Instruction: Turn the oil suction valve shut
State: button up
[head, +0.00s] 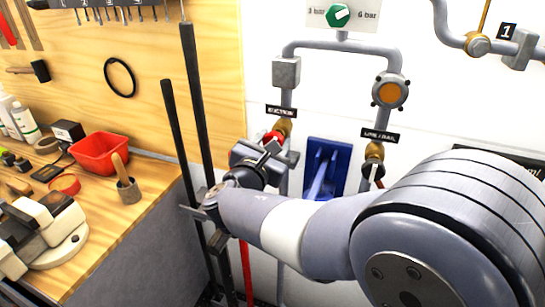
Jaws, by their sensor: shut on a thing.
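The suction valve has a brass body (285,127) on a grey vertical pipe, just under a black label that seems to read SUCTION (281,111). A small part of its red handle (273,136) shows beside the brass. My gripper (270,151) is at this handle and shut on it. The gripper and wrist hide most of the handle, so its angle cannot be told.
A second brass valve (375,151) sits on the right pipe. A blue wall bracket (323,168) is between the pipes. A green knob (338,15) is above. Dark upright rods (197,95) stand left of my wrist. A workbench with a red bin (99,150) is at left.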

jog(key=m+b, duration=0.2)
jog(key=b, duration=0.1)
jog(key=m+b, duration=0.5)
jog(key=b, duration=0.2)
jog(key=shift+f, duration=0.4)
jog(key=m+b, duration=0.3)
jog(key=b, duration=0.1)
jog(key=shift+m, duration=0.3)
jog(key=shift+r+m+b, duration=0.2)
jog(key=shift+m+b, duration=0.8)
jog(key=shift+b, duration=0.25)
jog(key=shift+d, duration=0.1)
jog(key=o, duration=1)
jog(key=shift+r, duration=0.1)
jog(key=shift+s, duration=0.1)
